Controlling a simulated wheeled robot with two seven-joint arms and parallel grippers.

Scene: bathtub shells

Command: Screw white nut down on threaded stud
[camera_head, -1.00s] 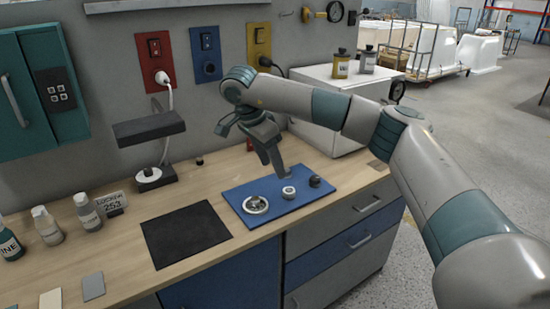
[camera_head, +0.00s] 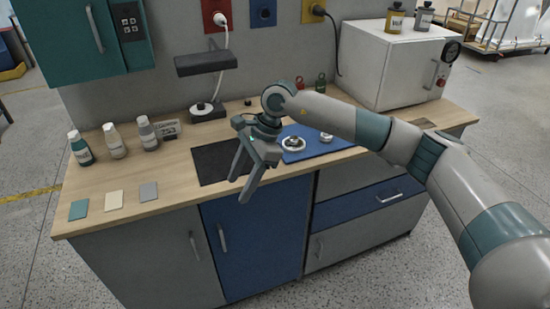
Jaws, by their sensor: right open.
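My right gripper (camera_head: 238,190) is open and empty. It hangs in front of the black mat's right part and the counter's front edge, fingers pointing down. The white nut (camera_head: 326,137) is a small pale ring on the blue mat (camera_head: 295,157), near my forearm and apart from the fingers. A round metal fitting (camera_head: 293,143) sits left of it on the mat; a small shape shows at its middle, but I cannot make out a thread. My forearm hides part of the mat. My left gripper is not in view.
A black mat (camera_head: 208,168) lies left of the blue mat. Several bottles (camera_head: 115,141) stand at the back left, sample tiles (camera_head: 113,201) in front of them. A white oven-like box (camera_head: 395,70) stands at the right.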

